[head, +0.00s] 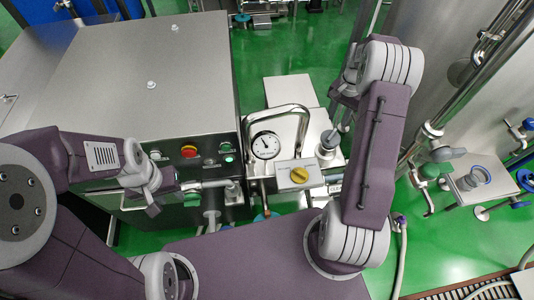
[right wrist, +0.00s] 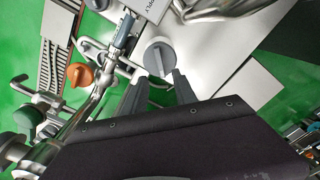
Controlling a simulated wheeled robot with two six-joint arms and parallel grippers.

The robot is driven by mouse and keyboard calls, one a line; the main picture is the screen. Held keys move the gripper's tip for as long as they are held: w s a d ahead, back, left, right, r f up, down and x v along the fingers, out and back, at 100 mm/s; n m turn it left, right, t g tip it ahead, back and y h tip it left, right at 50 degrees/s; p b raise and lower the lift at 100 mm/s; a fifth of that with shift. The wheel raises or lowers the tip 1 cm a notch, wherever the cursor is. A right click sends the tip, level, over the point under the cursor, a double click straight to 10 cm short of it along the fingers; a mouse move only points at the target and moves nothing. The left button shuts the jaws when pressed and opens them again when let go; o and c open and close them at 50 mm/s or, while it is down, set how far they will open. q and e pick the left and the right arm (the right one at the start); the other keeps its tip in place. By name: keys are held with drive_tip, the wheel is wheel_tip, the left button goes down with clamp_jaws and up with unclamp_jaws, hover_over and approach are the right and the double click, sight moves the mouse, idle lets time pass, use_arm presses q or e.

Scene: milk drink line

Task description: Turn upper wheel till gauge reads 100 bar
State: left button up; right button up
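The round white gauge (head: 266,145) stands behind a bent steel pipe; its dial is too small to read. A grey round knob (right wrist: 158,56), which looks like one of the wheels, sits on a pale steel surface. It also shows in the head view (head: 326,147), right of the gauge.
A steel cabinet (head: 140,80) with a red emergency button (head: 189,151) fills the left. Steel pipes and a tank stand at right. An orange knob (right wrist: 80,75) is left of my right gripper. Green floor shows around the machine.

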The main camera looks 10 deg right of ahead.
idle(0.8)
drive_tip(key=a+r+n+t, duration=0.1)
drive_tip(key=a+r+n, duration=0.1)
drive_tip(key=a+r, duration=0.35)
drive_tip(key=a+r+n, duration=0.1)
drive_tip(key=a+r, duration=0.2)
drive_tip(key=a, duration=0.5)
drive_tip(key=s+a+f+n, duration=0.2)
drive_tip(key=s+a+n, duration=0.1)
drive_tip(key=s, duration=0.5)
drive_tip(key=s+a+f+n, duration=0.2)
drive_tip(key=s+a+n, duration=0.2)
drive_tip(key=s, duration=0.5)
drive_tip(key=shift+a+f, duration=0.3)
drive_tip(key=shift+a, duration=0.05)
drive_tip(key=shift+s, duration=0.1)
